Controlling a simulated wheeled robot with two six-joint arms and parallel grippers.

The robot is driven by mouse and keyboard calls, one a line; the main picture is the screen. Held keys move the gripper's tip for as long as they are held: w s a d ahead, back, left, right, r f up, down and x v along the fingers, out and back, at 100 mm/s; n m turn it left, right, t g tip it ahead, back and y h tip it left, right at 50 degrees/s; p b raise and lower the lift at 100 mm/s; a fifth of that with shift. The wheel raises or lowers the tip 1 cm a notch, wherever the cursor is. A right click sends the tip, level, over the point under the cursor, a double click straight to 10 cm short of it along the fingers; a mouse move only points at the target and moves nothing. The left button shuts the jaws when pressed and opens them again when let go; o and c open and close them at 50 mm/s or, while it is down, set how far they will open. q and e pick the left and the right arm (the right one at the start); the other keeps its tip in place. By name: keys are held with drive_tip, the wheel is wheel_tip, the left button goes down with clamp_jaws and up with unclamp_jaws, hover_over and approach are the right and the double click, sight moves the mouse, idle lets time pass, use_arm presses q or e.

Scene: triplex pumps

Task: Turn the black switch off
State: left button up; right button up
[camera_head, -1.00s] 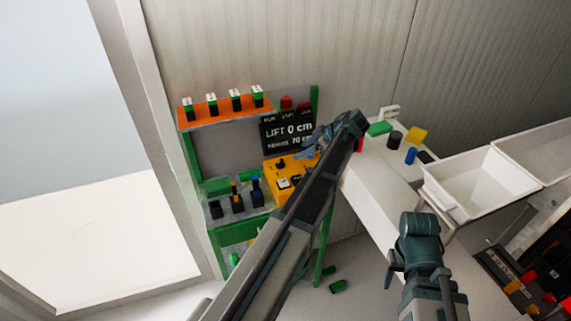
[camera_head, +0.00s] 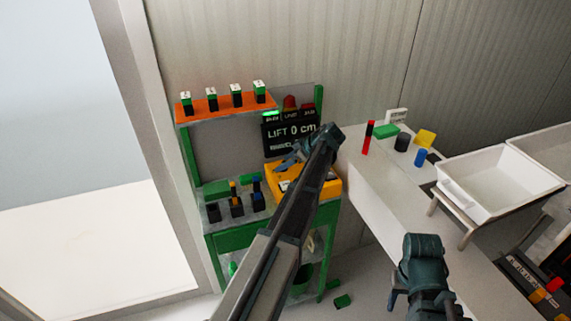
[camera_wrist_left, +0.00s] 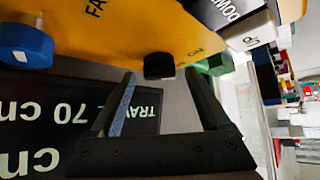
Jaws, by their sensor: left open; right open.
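The black switch (camera_wrist_left: 159,66) sits on the yellow control box (camera_wrist_left: 110,30), beside printed lettering that seems to read ON. The yellow box (camera_head: 325,187) also shows in the head view, partly hidden by my left arm. My left gripper (camera_head: 284,160) is open at the box; in the left wrist view its two fingers (camera_wrist_left: 160,80) stand apart on either side of the switch. I cannot tell whether they touch it. My right gripper (camera_head: 392,287) is open and empty, away from the box, low in the head view.
A white table (camera_head: 375,180) with small parts and a white bin (camera_head: 495,185) are to the right.

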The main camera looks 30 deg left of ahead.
use_arm(q)
clamp_jaws()
drive_tip(key=shift+s, duration=0.15)
drive_tip(key=m+t, duration=0.2)
drive_tip(key=m, duration=0.1)
drive_tip(key=shift+s, duration=0.25)
drive_tip(key=m+t+h, duration=0.1)
drive_tip(key=m+t, duration=0.1)
drive_tip(key=m+t+h, duration=0.1)
drive_tip(key=m+t, duration=0.1)
drive_tip(key=m, duration=0.1)
drive_tip(key=shift+s+a+m, duration=0.1)
drive_tip(key=shift+m, duration=0.2)
drive_tip(key=shift+t, duration=0.3)
